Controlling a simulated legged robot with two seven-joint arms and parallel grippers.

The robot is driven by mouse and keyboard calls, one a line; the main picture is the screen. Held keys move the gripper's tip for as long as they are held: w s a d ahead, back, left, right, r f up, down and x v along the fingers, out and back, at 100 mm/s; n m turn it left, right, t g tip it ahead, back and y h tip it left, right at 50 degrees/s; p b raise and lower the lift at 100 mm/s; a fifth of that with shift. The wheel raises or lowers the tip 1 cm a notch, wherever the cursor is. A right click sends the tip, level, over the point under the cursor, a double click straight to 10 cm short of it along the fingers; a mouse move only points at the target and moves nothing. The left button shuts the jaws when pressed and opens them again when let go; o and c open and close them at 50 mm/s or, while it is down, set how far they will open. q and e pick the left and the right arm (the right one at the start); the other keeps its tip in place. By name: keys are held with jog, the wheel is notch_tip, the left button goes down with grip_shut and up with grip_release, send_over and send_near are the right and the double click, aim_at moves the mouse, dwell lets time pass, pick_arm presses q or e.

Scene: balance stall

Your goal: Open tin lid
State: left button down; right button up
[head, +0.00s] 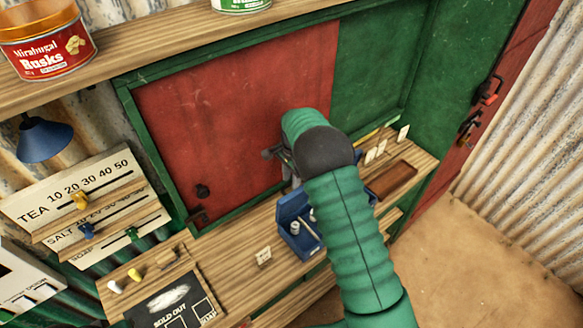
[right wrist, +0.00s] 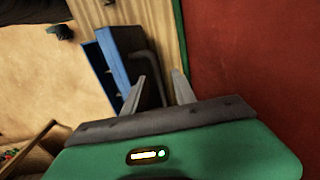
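A blue tin box (head: 285,215) stands on the wooden counter, partly hidden behind my right arm in the head view. Small pale cylinders (head: 295,228) show inside it. The box also shows in the right wrist view (right wrist: 104,75), with a dark grey bent bar (right wrist: 147,62) beside it. I cannot tell how its lid stands. My right gripper (head: 280,160) is above the counter behind the box, mostly hidden by my wrist. In the right wrist view its two fingers (right wrist: 160,85) are apart, pointing towards the box and bar, with nothing clearly held. My left gripper is out of view.
A red rusks tin (head: 48,45) stands on the upper shelf (head: 150,55). A red panel (head: 225,115) in a green frame rises behind the counter. A brown tray (head: 392,180) lies right of my arm. Slider boards (head: 75,195) and a sold-out board (head: 170,300) are at left.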

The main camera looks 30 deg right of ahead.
notch_tip(320, 180, up, 15)
jog(key=b, duration=0.3)
jog(key=shift+s+r, duration=0.2)
jog(key=shift+s, duration=0.05)
jog(key=shift+d, duration=0.1)
